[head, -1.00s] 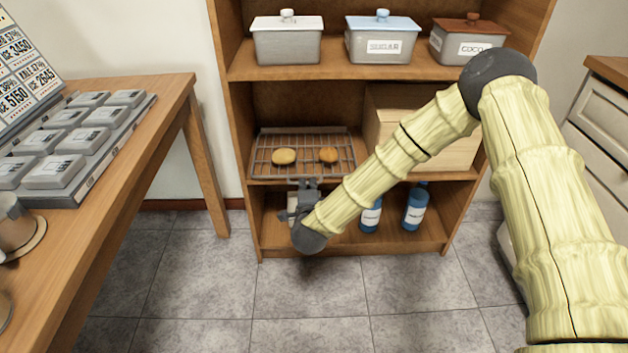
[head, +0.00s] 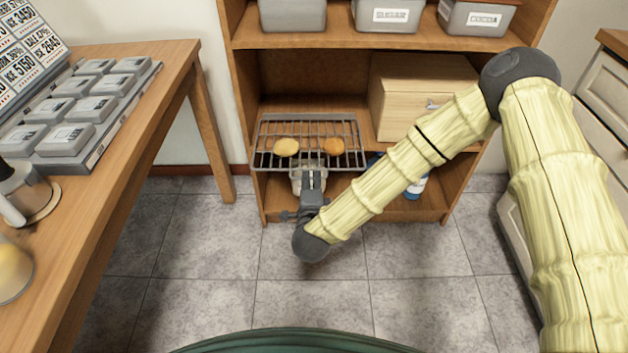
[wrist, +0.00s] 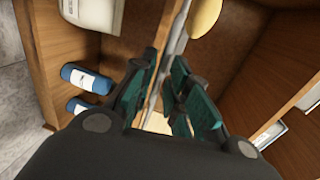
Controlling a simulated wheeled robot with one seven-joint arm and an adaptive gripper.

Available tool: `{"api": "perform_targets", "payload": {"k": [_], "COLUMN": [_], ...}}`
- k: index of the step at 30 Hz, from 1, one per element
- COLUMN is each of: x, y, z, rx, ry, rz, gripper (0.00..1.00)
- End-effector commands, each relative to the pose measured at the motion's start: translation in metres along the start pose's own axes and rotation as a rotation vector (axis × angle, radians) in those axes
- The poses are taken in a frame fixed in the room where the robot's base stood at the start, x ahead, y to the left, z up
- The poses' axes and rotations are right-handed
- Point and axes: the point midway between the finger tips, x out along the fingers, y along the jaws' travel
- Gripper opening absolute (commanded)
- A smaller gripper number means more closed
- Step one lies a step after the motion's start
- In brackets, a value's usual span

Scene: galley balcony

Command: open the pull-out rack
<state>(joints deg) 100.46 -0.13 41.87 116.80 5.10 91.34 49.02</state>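The pull-out rack (head: 310,160) is a grey wire grid at the middle shelf of the wooden shelf unit. It stands partly out past the shelf front. Two round golden buns lie on it, left (head: 286,147) and right (head: 334,146). My gripper (head: 312,178) is at the rack's front, left of its right end. In the wrist view, my fingers (wrist: 164,65) lie on either side of the rack's grey front bar (wrist: 180,30) and look shut on it; the exact contact is partly hidden. One bun (wrist: 203,15) shows beyond the bar.
A pale wooden box (head: 425,95) stands right of the rack. Blue bottles (wrist: 87,78) and a pale container (wrist: 95,12) stand on the shelf below. A wooden counter (head: 150,115) is at the left. The tiled floor (head: 200,260) before the shelf unit is clear.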

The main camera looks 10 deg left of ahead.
Motion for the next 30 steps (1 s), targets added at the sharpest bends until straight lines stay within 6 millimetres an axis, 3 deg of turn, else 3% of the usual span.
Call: {"api": "perform_targets", "payload": {"k": [7,11,24,30], "x": [-0.003,-0.014,-0.091,-0.113], "y": [0.000,0.000,0.000,0.000], "z": [0.000,0.000,-0.001,-0.001], "rx": [0.001,0.001,0.001,0.000], "ry": [0.000,0.000,-0.001,0.001], "rz": [0.000,0.001,0.002,0.001], "gripper": [0.17,0.17,0.17,0.17]}}
